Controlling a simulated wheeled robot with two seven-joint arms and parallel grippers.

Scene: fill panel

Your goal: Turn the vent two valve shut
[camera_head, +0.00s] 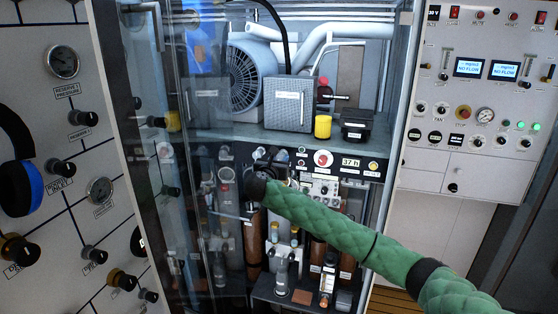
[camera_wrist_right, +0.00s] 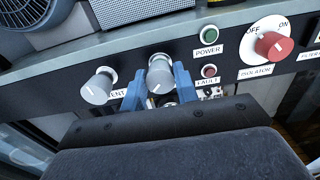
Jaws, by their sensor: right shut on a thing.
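Two grey knobs with white pointer lines sit on the dark panel strip in the right wrist view. My right gripper (camera_wrist_right: 160,90) has its blue fingers on both sides of the right-hand grey knob (camera_wrist_right: 159,72) and is shut on it. The other grey knob (camera_wrist_right: 98,87) stands free to the left. A label reading "ENT" shows between them, partly covered, so I cannot read which vent is which. In the head view my right gripper (camera_head: 262,168) is at the strip under the shelf, its fingers and the knob hidden. My left gripper is not in view.
Right of the held knob are a green power button (camera_wrist_right: 209,33), a red fault light (camera_wrist_right: 209,71) and a red isolator knob (camera_wrist_right: 274,46). A transparent door (camera_head: 150,130) stands at the cabinet's left. A yellow cup (camera_head: 323,126) and black box (camera_head: 356,124) sit on the shelf.

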